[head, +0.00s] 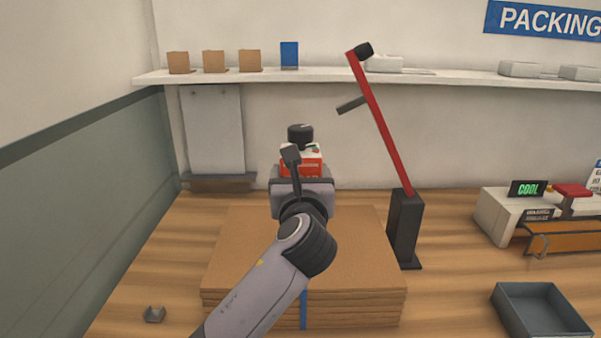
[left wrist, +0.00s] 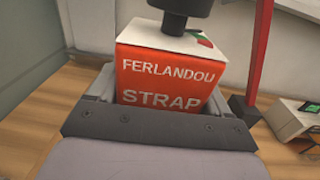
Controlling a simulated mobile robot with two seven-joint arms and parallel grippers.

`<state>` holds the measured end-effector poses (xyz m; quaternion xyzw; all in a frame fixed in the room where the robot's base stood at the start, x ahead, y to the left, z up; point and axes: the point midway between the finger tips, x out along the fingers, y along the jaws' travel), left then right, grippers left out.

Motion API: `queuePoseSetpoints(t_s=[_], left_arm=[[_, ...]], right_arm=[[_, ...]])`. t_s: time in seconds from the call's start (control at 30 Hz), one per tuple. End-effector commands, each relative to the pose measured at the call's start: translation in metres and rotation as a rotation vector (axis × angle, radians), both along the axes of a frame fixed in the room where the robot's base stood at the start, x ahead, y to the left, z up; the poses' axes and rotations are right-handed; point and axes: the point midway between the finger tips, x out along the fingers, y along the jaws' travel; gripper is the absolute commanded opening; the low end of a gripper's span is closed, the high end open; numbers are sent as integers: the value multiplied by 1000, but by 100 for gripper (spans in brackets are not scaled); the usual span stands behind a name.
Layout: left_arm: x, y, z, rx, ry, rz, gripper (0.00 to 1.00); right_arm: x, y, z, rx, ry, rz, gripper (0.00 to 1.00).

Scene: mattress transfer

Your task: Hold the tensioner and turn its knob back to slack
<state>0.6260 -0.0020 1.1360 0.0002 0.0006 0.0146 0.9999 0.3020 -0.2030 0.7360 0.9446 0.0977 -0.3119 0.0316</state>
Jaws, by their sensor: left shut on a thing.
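The tensioner (head: 301,163) is an orange-red box with a white top and a black knob (head: 300,133) standing above it. In the left wrist view the tensioner (left wrist: 165,78) reads "FERLANDOU STRAP", and the knob (left wrist: 175,12) is cut off by the top edge. A small green and red mark shows on the top by the knob. My left gripper (head: 301,181) is shut on the tensioner's lower part, above the cardboard stack (head: 240,250). The tensioner's underside is hidden by the gripper. My right gripper is not in view.
A blue strap (head: 303,308) runs down the stack's front. A red arm (head: 385,130) on a black post (head: 405,225) stands right of the stack. A dark tray (head: 540,308) and a sealer marked "COOL" (head: 503,215) are further right. A small grey piece (head: 154,314) lies at front left.

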Motion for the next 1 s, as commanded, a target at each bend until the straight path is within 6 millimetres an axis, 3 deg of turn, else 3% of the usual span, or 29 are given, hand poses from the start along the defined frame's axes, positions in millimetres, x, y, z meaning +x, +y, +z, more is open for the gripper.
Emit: queuePoseSetpoints(t_s=[1.0], left_arm=[[0,-1,-24,-2,-9,-2,14]], right_arm=[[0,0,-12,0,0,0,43]])
